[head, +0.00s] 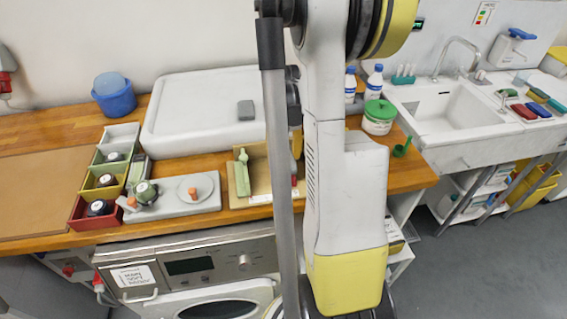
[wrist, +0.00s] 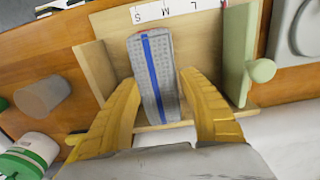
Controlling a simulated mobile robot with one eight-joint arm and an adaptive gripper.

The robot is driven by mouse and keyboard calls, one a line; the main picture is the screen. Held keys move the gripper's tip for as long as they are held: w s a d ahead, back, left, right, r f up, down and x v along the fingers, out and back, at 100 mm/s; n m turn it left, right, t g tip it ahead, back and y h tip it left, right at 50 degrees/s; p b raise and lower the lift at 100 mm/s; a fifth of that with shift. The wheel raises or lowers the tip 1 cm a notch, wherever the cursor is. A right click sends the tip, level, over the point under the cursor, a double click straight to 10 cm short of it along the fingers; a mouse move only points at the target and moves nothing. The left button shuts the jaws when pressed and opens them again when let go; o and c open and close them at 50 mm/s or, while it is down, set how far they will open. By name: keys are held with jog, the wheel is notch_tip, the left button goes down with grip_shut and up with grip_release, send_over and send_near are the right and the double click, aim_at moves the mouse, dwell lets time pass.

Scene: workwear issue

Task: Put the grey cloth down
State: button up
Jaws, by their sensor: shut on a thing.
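The grey cloth (wrist: 166,72) shows in the wrist view as a long narrow folded piece with a blue stripe along it. My gripper (wrist: 158,80) has its yellow fingers on either side of the cloth and is shut on it. The cloth is over the shallow wooden tray (wrist: 97,70), with the S, M, L strip beyond its far end. I cannot tell if it touches the tray floor. In the head view my arm hides the cloth and most of the gripper; the tray (head: 236,200) shows partly beside the arm.
A green piece with a knob (wrist: 237,60) stands at the tray's side. A grey cylinder (wrist: 42,96) and a green-lidded tub (wrist: 30,152) are on the wooden counter. A small grey block (head: 245,110) lies on the white lid (head: 185,105). Coloured bins (head: 85,207) stand left.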

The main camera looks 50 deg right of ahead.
aim_at(284, 162)
jog(key=shift+f+b, duration=0.35)
jog(key=shift+f, duration=1.05)
jog(key=shift+f, duration=0.15)
jog(key=o, duration=1.1)
notch_tip(284, 162, up, 12)
jog(key=p, duration=0.3)
jog(key=shift+r, duration=0.2)
